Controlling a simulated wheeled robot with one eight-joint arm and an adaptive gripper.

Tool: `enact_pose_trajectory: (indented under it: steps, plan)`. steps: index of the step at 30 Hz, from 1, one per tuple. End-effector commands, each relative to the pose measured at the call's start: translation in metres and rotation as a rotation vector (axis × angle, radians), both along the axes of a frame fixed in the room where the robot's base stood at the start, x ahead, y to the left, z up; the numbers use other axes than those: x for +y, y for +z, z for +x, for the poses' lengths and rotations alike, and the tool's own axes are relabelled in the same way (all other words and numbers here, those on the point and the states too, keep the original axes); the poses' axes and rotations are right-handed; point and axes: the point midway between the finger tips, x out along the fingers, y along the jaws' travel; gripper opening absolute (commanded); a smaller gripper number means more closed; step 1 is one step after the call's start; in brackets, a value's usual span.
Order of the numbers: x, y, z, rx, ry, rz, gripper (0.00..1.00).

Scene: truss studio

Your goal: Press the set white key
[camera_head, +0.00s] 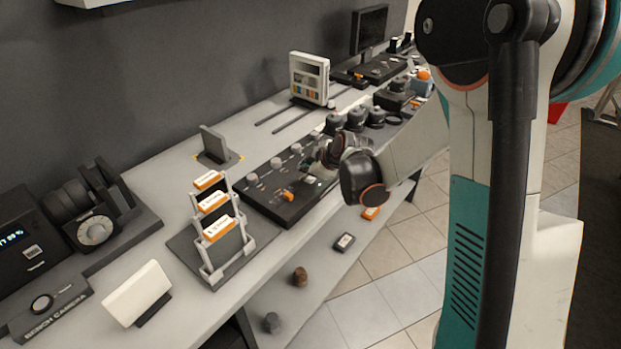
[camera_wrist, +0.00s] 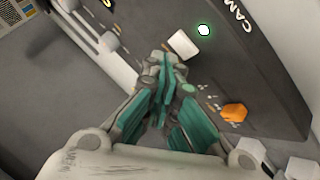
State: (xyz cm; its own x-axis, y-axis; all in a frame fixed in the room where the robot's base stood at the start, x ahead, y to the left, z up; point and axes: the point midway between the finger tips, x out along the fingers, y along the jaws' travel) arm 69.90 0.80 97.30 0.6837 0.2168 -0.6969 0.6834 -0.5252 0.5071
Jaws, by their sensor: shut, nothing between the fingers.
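A white key (camera_wrist: 184,45) sits on a dark control panel (camera_wrist: 235,65) in the wrist view, just beyond my fingertips. My gripper (camera_wrist: 168,66) is shut and empty, its teal-padded fingers pointing at the key. I cannot tell whether they touch it. A glowing green-white lamp (camera_wrist: 204,29) lies beside the key. In the head view my gripper (camera_head: 325,154) hangs over the right part of the black panel (camera_head: 268,212), and the white key is hard to make out there.
An orange control (camera_wrist: 235,112) stands on the panel, also visible in the head view (camera_head: 288,195). Pale knobs (camera_head: 276,163) line the panel's back edge. A rack with orange-topped cards (camera_head: 215,222) stands to the left, and dark round items (camera_head: 357,116) beyond the panel.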

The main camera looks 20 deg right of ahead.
Motion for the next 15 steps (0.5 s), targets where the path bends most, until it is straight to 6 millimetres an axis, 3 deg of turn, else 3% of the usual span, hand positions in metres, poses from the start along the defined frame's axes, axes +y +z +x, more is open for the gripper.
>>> enact_pose_trajectory:
  steps: [7, 15]
  plan:
    - [0.0, 0.003, 0.0, 0.0, 0.0, 0.0, 0.0]
    - [0.0, 0.027, 0.0, 0.0, 0.0, 0.0, 0.0]
